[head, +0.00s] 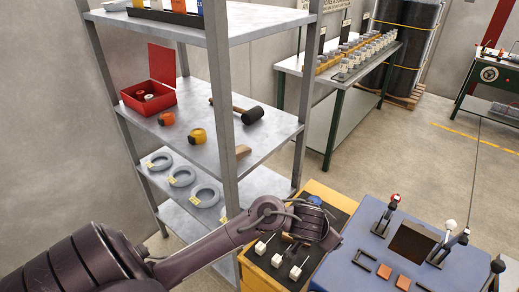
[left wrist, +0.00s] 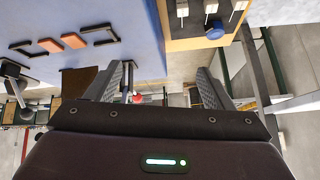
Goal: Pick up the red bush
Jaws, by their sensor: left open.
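I cannot pick out a red bush for certain. An orange ring-like piece (head: 167,118) and a yellow one (head: 197,135) lie on the middle shelf. An open red box (head: 150,92) behind them holds small pale and reddish rolls. A red-knobbed lever (head: 395,198) stands on the blue console. A small red spot (left wrist: 138,98) shows between the fingers in the left wrist view, apparently farther off. My left gripper (left wrist: 165,80) is open and empty, beside the console and away from the shelf. Its fingers are hidden in the head view. My right gripper is not in view.
The blue console (head: 350,255) has several levers. Shelf posts (head: 222,100) stand in front of the shelf. A mallet (head: 250,115) and grey rings (head: 182,177) lie on the shelves.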

